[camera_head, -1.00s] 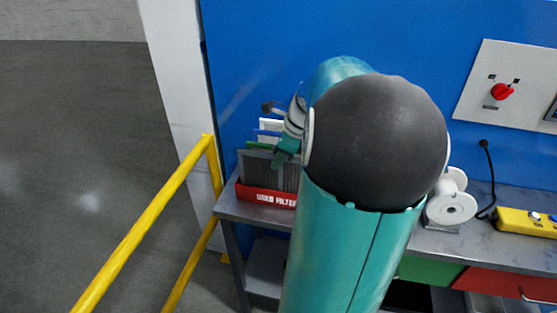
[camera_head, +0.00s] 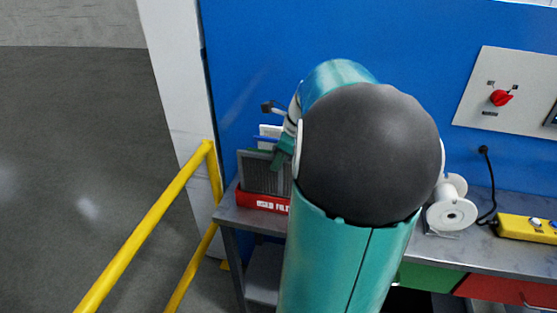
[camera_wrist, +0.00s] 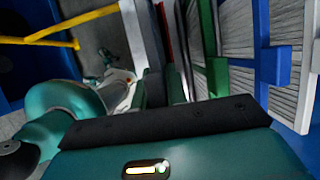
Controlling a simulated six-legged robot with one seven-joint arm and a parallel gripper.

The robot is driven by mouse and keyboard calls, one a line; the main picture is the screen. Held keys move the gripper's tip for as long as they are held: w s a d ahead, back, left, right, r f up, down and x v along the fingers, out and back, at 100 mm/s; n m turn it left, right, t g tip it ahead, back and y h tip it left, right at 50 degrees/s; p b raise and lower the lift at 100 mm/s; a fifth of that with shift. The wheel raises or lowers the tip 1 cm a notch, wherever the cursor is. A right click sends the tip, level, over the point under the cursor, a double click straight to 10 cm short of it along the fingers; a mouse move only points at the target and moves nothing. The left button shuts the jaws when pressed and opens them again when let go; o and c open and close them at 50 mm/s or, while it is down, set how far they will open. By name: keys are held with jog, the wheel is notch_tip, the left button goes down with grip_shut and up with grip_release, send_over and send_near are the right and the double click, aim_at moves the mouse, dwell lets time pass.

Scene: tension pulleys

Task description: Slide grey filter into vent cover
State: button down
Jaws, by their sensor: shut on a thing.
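The grey filter (camera_head: 263,173) stands upright at the front of the red used-filter box (camera_head: 262,202) in the head view, its lower edge hidden by the box front. My gripper (camera_head: 283,155) is shut on its upper right part; my arm hides the far end of the filter and box. In the wrist view, my gripper's dark-edged teal body fills the bottom and the grip itself is unclear. A green-framed filter (camera_wrist: 215,80) and a blue-framed filter (camera_wrist: 272,65) stand to the right there. I see no vent cover.
The box is at the left end of a grey workbench (camera_head: 250,219) against a blue wall. A yellow rail (camera_head: 150,230) stands to the left. A white spool (camera_head: 452,212) and yellow control box (camera_head: 528,228) sit to the right. Open floor lies at the left.

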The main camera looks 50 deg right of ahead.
jog(key=shift+r, duration=1.65)
jog(key=shift+r, duration=1.9)
jog(key=shift+s, duration=0.1)
